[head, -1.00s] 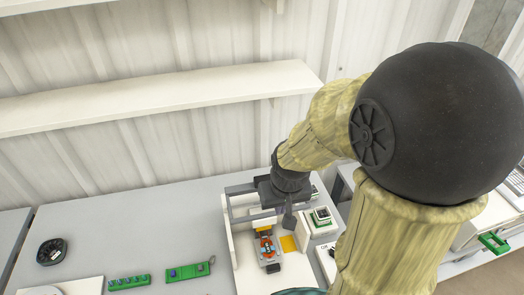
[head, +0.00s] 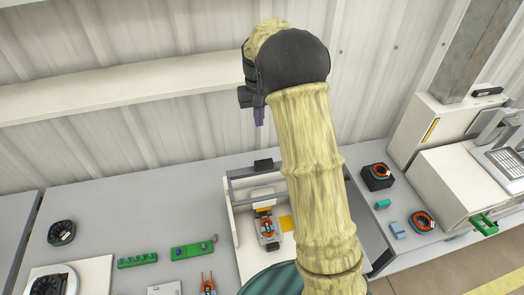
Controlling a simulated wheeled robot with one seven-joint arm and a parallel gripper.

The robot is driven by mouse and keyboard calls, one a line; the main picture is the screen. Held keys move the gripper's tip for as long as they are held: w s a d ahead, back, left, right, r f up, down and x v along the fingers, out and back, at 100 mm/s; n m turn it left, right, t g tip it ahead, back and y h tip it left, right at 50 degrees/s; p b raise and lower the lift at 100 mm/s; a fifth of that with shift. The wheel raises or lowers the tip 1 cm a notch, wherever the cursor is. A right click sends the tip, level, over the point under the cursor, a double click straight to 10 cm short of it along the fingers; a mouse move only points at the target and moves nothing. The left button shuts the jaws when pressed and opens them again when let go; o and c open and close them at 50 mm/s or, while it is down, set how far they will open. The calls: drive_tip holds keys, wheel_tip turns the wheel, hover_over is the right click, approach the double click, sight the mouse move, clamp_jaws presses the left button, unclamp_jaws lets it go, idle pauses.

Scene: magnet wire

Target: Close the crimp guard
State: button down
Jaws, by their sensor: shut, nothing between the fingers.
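The crimp station (head: 246,232) is a white-walled unit on the grey bench, left of my arm. Its guard appears to be the grey bar frame (head: 240,174) across the top and back, with a black block (head: 263,163) at its back edge. Whether the guard is open or shut is hard to tell. Inside sits an orange and grey part (head: 267,229), uncovered from above, beside a yellow patch (head: 286,223). My gripper (head: 259,117) has purple fingers pointing down. It is shut and empty, high above and behind the station, apart from it. My arm hides the station's right side.
Green strips (head: 137,260) and a black round fan-like part (head: 62,233) lie on the bench to the left. A black box with a ring (head: 377,177) and another ring (head: 422,221) stand right. A white shelf (head: 120,102) runs along the wall behind.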

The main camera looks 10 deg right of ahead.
drive_tip(key=shift+w, duration=0.3)
drive_tip(key=s+f+p, duration=0.4)
drive_tip(key=f+p, duration=0.1)
drive_tip(key=f, duration=0.5)
drive_tip(key=shift+s+f+p, duration=0.3)
drive_tip(key=shift+f, duration=0.05)
drive_tip(key=shift+s+b, duration=0.2)
drive_tip(key=shift+b, duration=0.15)
